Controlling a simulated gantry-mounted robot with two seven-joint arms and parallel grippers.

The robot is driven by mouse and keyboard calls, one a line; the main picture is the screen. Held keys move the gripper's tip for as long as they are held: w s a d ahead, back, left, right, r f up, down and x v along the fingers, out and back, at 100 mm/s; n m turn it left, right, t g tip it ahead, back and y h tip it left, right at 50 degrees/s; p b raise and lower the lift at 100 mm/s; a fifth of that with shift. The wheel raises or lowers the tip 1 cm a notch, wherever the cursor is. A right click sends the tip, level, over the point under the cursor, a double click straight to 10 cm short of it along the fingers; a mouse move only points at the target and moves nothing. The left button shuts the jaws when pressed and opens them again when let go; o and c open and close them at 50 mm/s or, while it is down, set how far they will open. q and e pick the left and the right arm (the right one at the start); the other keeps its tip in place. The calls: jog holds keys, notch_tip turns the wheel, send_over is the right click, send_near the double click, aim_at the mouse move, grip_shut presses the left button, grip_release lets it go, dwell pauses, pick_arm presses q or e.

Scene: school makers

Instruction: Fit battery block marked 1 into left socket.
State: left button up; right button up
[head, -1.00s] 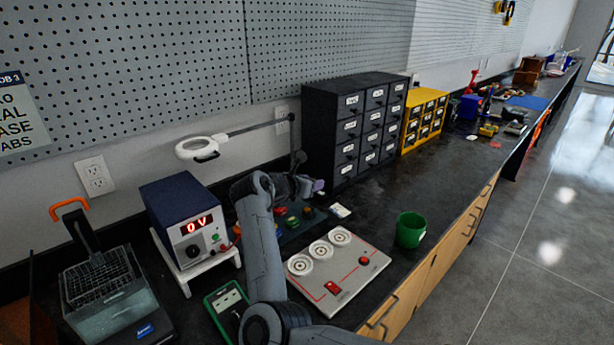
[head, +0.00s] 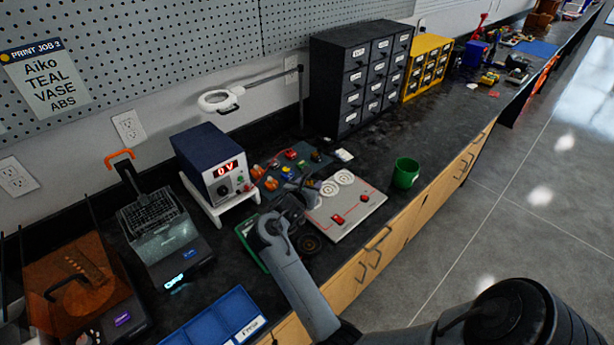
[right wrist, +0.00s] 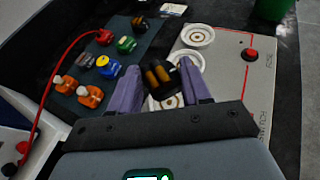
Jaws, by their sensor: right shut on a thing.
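My right gripper (head: 303,186) is over the left end of the grey socket board (head: 350,212). In the right wrist view its purple fingers (right wrist: 160,88) are shut on a dark battery block (right wrist: 160,74) with orange-yellow bands. No mark is readable on it. The board's middle socket (head: 328,187) and right socket (head: 345,177) show as white rings. In the head view my gripper hides the left socket. In the right wrist view part of its white ring (right wrist: 176,101) shows behind the block. I cannot tell whether block and socket touch. My left gripper is not in view.
A dark mat (right wrist: 118,62) with several coloured blocks lies beside the board. A power supply (head: 212,165) reads 0 V, with a red lead (right wrist: 62,66) running to the mat. A green cup (head: 405,173) stands right of the board. Drawer cabinets (head: 358,75) stand behind.

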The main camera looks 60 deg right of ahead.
notch_tip(320, 180, down, 2)
jog(key=shift+d+f+b, duration=0.15)
jog(key=shift+f+b, duration=0.05)
jog(key=shift+b, duration=0.3)
jog(key=shift+f+b, duration=0.55)
jog(key=shift+f, duration=0.7)
jog(key=shift+b, duration=0.45)
jog(key=shift+f+b, duration=0.1)
jog(key=shift+b, duration=0.25)
dwell(0.7)
jog(key=shift+f+b, duration=0.55)
jog(key=shift+b, duration=0.4)
